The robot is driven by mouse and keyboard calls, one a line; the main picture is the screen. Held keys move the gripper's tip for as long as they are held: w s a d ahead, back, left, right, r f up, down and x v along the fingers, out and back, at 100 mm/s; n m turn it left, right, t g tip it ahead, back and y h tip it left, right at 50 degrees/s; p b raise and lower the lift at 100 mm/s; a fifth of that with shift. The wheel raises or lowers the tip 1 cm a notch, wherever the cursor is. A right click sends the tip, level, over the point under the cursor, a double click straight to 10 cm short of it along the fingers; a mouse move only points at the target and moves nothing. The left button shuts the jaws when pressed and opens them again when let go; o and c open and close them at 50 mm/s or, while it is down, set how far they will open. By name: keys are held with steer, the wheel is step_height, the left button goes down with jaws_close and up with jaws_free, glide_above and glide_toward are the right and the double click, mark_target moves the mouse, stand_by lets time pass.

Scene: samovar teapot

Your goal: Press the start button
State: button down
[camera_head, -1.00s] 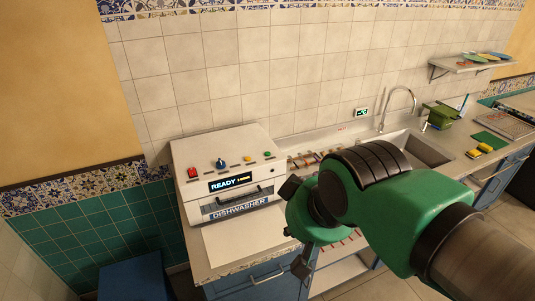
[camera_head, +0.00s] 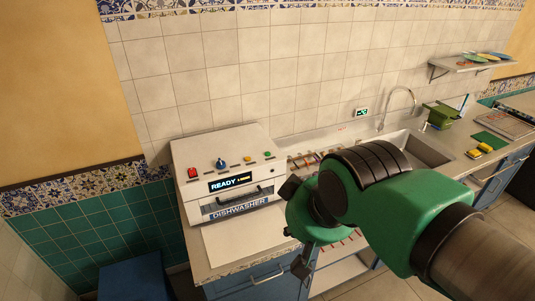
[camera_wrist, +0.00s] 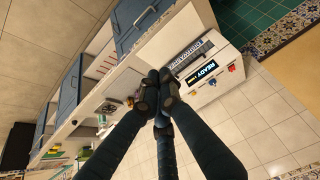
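The white dishwasher (camera_head: 215,150) stands on the counter, its display (camera_head: 228,183) reading "READY". Along its sloped top front are a red button (camera_head: 193,172), a blue knob (camera_head: 221,163), an orange button (camera_head: 248,159) and a green button (camera_head: 267,154). Their small labels cannot be read, so I cannot tell which one is start. In the wrist view the display (camera_wrist: 201,72), red button (camera_wrist: 232,69) and blue knob (camera_wrist: 212,82) show to the right of the fingertips. My gripper (camera_wrist: 160,84) has its dark fingers together with nothing seen between them. In the head view my arm mostly hides it, right of the dishwasher.
A dishwasher handle (camera_head: 249,191) juts from the front. A rack (camera_head: 305,159) is partly hidden behind my arm. A sink (camera_head: 428,150) with a tap, a green container (camera_head: 440,116) and yellow sponges lie farther right. The tiled wall (camera_head: 250,80) stands close behind.

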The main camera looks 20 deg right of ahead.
steer(key=w+a+r+m+y+p, duration=0.2)
steer(key=w+r+p, duration=0.1)
steer(key=w, duration=0.5)
steer(key=w+a+r+m+y+p, duration=0.1)
steer(key=w+a+r+m+p, duration=0.15)
steer(key=w, duration=0.45)
steer(key=w+d+r+m+t+y+p, duration=0.1)
steer(key=w+m+p, duration=0.2)
steer(key=w, duration=0.6)
steer(key=w+d+m+t+p, duration=0.15)
steer(key=w+m, duration=0.25)
steer(key=w, duration=0.4)
steer(key=w+d+f+m+p, duration=0.2)
steer(key=w+d+m+p, duration=0.15)
steer(key=w, duration=0.25)
steer(key=w+d+f+m+p, duration=0.2)
steer(key=w+d+m, duration=0.15)
steer(key=w, duration=0.35)
steer(key=w+d+f+m+h+p, duration=0.1)
steer(key=w+d+f+m+p, duration=0.1)
steer(key=d+f, duration=0.3)
steer(key=w+d+f+m+h+p, duration=0.1)
steer(key=w+d+f+m, duration=0.3)
steer(key=w+d+f, duration=0.1)
steer(key=shift+d+f+t+p, duration=0.2)
steer(key=shift+d+t+p, duration=0.25)
steer(key=shift+d, duration=0.25)
steer(key=shift+f, duration=0.1)
